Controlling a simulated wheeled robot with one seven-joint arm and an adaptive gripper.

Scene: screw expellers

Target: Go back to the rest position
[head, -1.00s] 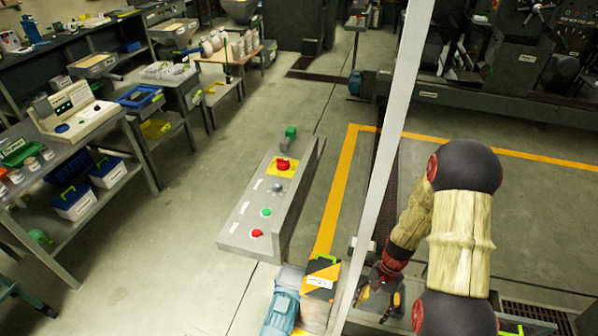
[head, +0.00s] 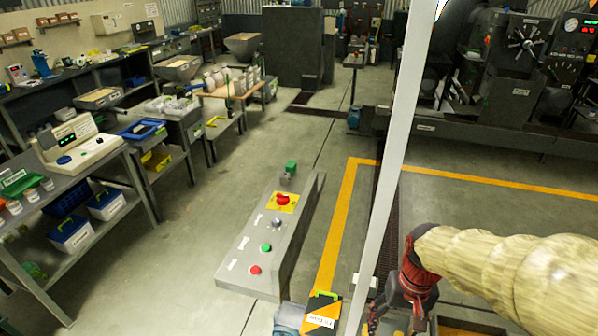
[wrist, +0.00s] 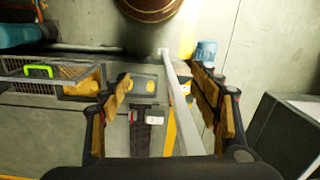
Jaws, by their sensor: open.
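My gripper (wrist: 163,105) is open and empty in the wrist view, with its two wooden-faced fingers spread apart. A pale post (wrist: 178,90) shows between the fingers; I cannot tell how far away it is. In the head view my gripper (head: 395,312) is at the lower right, just right of the same white post (head: 398,150). Its fingertips are partly cut off by the bottom edge. My wooden-looking arm reaches in from the right edge.
A grey control console (head: 240,262) with red and green buttons stands left of the post. A yellow floor line (head: 343,205) runs beside it. A workbench (head: 120,165) is at the left, and dark machinery (head: 500,130) is at the back right.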

